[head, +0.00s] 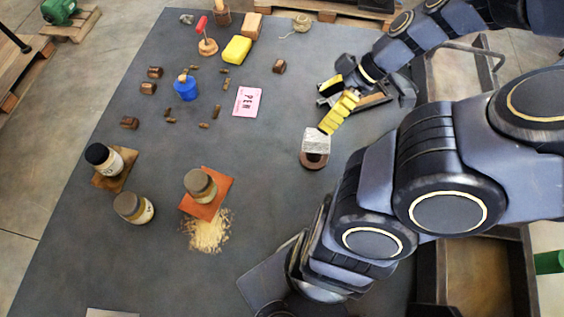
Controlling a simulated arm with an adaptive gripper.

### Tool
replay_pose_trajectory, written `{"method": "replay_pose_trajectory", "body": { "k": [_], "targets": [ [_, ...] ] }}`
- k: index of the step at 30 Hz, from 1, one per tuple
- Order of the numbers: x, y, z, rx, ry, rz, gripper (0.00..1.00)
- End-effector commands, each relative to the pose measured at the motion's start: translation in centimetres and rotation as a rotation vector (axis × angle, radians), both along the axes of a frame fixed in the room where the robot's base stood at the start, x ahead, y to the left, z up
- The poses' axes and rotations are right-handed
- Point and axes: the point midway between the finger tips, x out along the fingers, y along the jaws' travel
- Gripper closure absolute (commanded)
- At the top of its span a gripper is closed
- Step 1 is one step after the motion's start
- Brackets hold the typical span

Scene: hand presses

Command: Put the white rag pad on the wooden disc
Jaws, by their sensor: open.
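The white rag pad (316,140) is a pale grey-white block right of the table's middle. It sits over the far part of the round brown wooden disc (313,163), whose near edge shows below it. From this view the pad appears to rest on the disc, off-centre; the contact itself is hidden. My gripper (328,108) is open, just beyond the pad. Its yellow ribbed finger ends right at the pad's far edge; I cannot tell whether they touch. The other finger is farther back, apart from the pad.
A pink card (247,101), blue cup (186,88) and yellow block (237,50) lie to the left, among several small brown pieces. Jars (200,187) stand nearer, one on an orange cloth by spilled shavings (207,232). The dark table (255,165) is clear left of the disc.

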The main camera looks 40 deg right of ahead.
Motion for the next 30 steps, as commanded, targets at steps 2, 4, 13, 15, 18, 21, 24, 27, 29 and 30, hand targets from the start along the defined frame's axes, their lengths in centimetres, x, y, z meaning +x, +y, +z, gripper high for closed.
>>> {"method": "replay_pose_trajectory", "body": {
  "k": [2, 4, 13, 15, 18, 21, 24, 27, 29, 30],
  "targets": [
    [0.6, 4.1, 2.2, -0.055, 0.151, 0.022, 0.24],
    [0.1, 7.2, 3.6, -0.117, 0.279, -0.007, 0.24],
    [-5.6, 14.8, 7.4, -0.455, 0.570, -0.402, 0.24],
    [-6.8, 15.4, 7.7, -0.497, 0.583, -0.505, 0.24],
    [-7.9, 15.7, 8.0, -0.527, 0.587, -0.618, 0.24],
    [-8.4, 15.8, 8.1, -0.537, 0.588, -0.682, 0.24],
    [-8.5, 15.8, 8.1, -0.537, 0.589, -0.702, 0.24],
    [-8.5, 15.8, 8.1, -0.537, 0.592, -0.701, 0.24],
    [-8.5, 15.8, 8.1, -0.537, 0.592, -0.701, 0.24],
    [-8.5, 15.8, 8.1, -0.537, 0.592, -0.701, 0.24]
  ]
}}
